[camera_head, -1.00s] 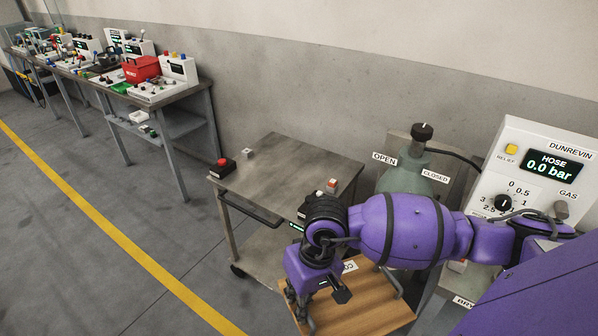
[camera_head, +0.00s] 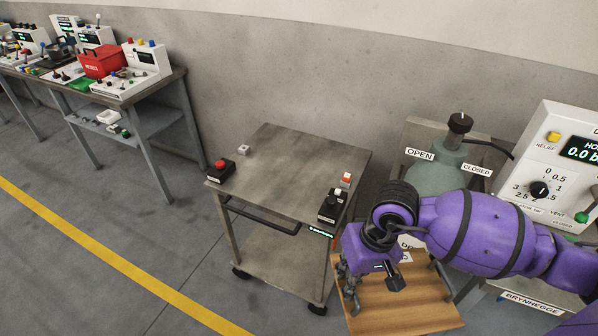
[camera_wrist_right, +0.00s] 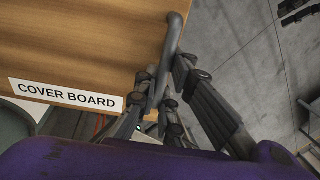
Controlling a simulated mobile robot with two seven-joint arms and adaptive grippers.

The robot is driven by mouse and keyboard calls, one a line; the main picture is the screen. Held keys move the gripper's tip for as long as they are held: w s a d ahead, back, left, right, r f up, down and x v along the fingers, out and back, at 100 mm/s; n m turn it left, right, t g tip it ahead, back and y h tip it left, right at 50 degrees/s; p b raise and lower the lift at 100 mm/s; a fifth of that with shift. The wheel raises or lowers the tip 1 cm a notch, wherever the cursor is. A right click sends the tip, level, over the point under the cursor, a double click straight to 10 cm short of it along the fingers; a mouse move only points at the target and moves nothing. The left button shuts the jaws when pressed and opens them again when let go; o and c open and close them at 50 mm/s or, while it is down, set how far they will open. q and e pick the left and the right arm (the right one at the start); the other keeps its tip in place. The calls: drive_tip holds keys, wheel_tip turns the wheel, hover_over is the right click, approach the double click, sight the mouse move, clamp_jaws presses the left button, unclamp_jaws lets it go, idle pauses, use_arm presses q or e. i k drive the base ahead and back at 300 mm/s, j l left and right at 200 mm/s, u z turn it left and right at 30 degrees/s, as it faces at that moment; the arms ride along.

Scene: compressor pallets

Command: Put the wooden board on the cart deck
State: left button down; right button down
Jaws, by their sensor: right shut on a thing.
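The wooden board (camera_head: 395,305) is at the lower right of the head view, in front of the green cylinder; it has a metal handle. The right wrist view shows its surface (camera_wrist_right: 90,40), a label reading COVER BOARD (camera_wrist_right: 66,95) and the handle (camera_wrist_right: 172,50). My right gripper (camera_head: 349,298) is at the board's left edge, and in the wrist view its fingers (camera_wrist_right: 165,100) are closed around the handle. The cart deck (camera_head: 285,175) is a grey metal top left of the board, with a clear middle. My left gripper is not in view.
On the deck stand a red-button box (camera_head: 221,171), a small white block (camera_head: 244,150) and a black box (camera_head: 330,207) near the right edge. A green cylinder (camera_head: 440,178) and gauge panel (camera_head: 545,180) stand at right. Open floor lies left of the cart.

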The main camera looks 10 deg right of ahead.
sight(285, 177)
drive_tip(key=i+j+z, duration=0.35)
drive_tip(key=j, duration=0.15)
drive_tip(key=j+z, duration=0.15)
drive_tip(key=j, duration=0.15)
drive_tip(key=i+j, duration=0.1)
drive_tip(key=i, duration=0.9)
drive_tip(key=l+z, duration=0.05)
